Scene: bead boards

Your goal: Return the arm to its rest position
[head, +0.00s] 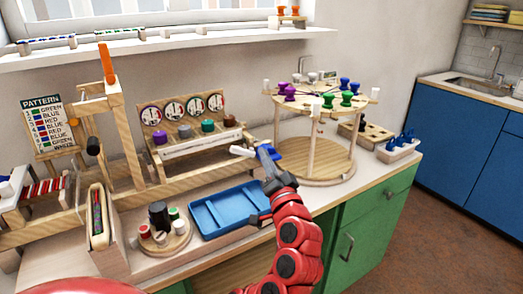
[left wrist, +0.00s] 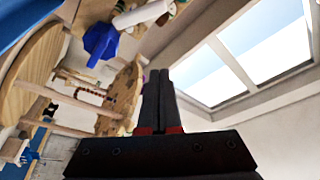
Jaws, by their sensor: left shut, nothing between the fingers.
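My left arm is red and rises from the lower middle of the head view. Its dark gripper (head: 264,164) is beside a blue piece (head: 272,151) and a white cylinder (head: 241,151), in front of the round two-level wooden stand (head: 325,172). In the left wrist view the two black fingers (left wrist: 158,74) are together with nothing between them. That view shows the blue piece (left wrist: 101,39) and white cylinder (left wrist: 140,15) to the upper left, apart from the fingers. My right gripper is in neither view.
A blue tray (head: 205,222) lies on the bench below the gripper. A round holder (head: 178,246) with small cylinders stands left of it. A gauge rack (head: 160,180) and a pattern card (head: 45,118) are further left. Blue pegs (head: 402,140) sit at the bench's right end.

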